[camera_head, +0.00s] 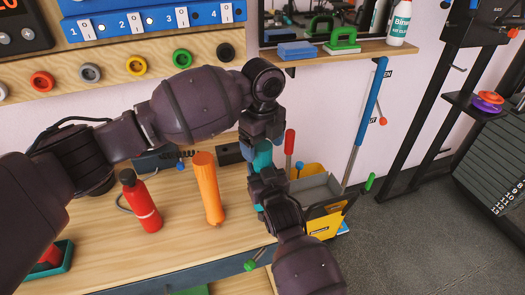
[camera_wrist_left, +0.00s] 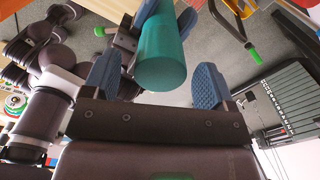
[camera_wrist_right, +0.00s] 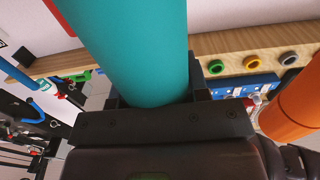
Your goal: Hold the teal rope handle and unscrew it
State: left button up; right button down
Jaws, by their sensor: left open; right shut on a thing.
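The teal handle (camera_head: 262,156) is a smooth cylinder held above the right end of the workbench, mostly hidden between my two grippers in the head view. My right gripper (camera_wrist_right: 158,92) is shut on the teal handle, which also fills the middle of the right wrist view (camera_wrist_right: 130,45). My left gripper (camera_head: 262,133) is at the handle's upper part in the head view. In the left wrist view its blue fingers (camera_wrist_left: 155,80) are apart, with the free end of the teal handle (camera_wrist_left: 162,58) between them and gaps on both sides. No rope is clearly visible.
An orange cylinder (camera_head: 207,188) and a red bottle (camera_head: 141,202) stand on the wooden bench (camera_head: 178,240) left of the grippers. A grey and yellow bin (camera_head: 320,187) is close on the right. A shelf (camera_head: 345,49) with a green tool and a white bottle is above.

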jog(key=c, duration=0.5)
grip_release()
jog(key=shift+s, duration=0.1)
